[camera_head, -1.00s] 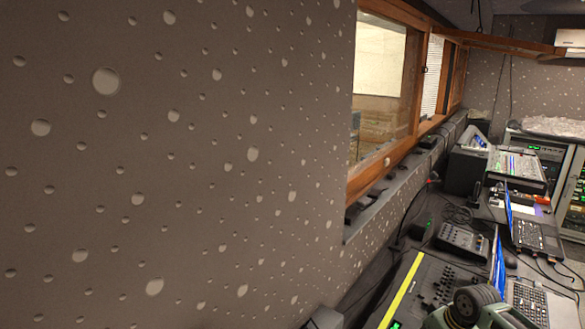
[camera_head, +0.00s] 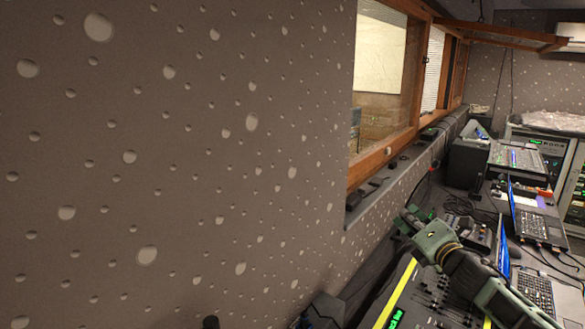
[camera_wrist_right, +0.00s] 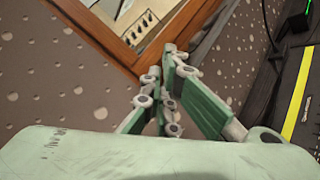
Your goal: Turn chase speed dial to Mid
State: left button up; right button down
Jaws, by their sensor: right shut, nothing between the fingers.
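A dark console with several faders and knobs (camera_head: 436,296) lies at the bottom right of the head view, a yellow strip along its left edge. I cannot make out the chase speed dial on it; my right arm covers part of the panel. My right gripper (camera_head: 405,221) is raised over the far end of this console, near the window ledge. In the right wrist view its green fingers (camera_wrist_right: 160,78) come together, empty, in front of the wall and window frame. My left gripper is not in view.
A wooden-framed window (camera_head: 385,95) and its ledge (camera_head: 385,190) run along the wall. A small mixer (camera_head: 473,231), an open laptop (camera_head: 534,224) and another mixing desk (camera_head: 516,158) stand on the crowded bench. The speckled wall fills the left.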

jog(key=s+a+f+n+g+y+b, duration=0.1)
jog(key=s+a+n+g+y+b, duration=0.15)
jog(key=s+a+n+y, duration=0.6)
jog(key=w+a+n+g+y+b, duration=0.1)
jog(key=a+n+g, duration=0.4)
jog(key=n, duration=0.9)
jog(key=s+a+f+n+g+h+b, duration=0.2)
jog(key=s+f+n+g+h, duration=0.15)
jog(key=s+f+n, duration=0.45)
jog(key=s+d+f+n+g+h+b, duration=0.2)
jog(key=d+f+n+g+h+b, duration=0.15)
jog(key=d+f+n+h, duration=0.95)
jog(key=d+f+y+b, duration=0.1)
jog(key=f, duration=0.1)
jog(key=d+f+m+y+b, duration=0.1)
jog(key=f, duration=0.2)
jog(key=f+y+b, duration=0.1)
jog(key=f+b, duration=0.1)
jog(key=shift+w+d+f+m, duration=0.1)
jog(key=shift+d+f+m, duration=0.15)
jog(key=shift+d, duration=0.15)
jog(key=shift+f, duration=0.1)
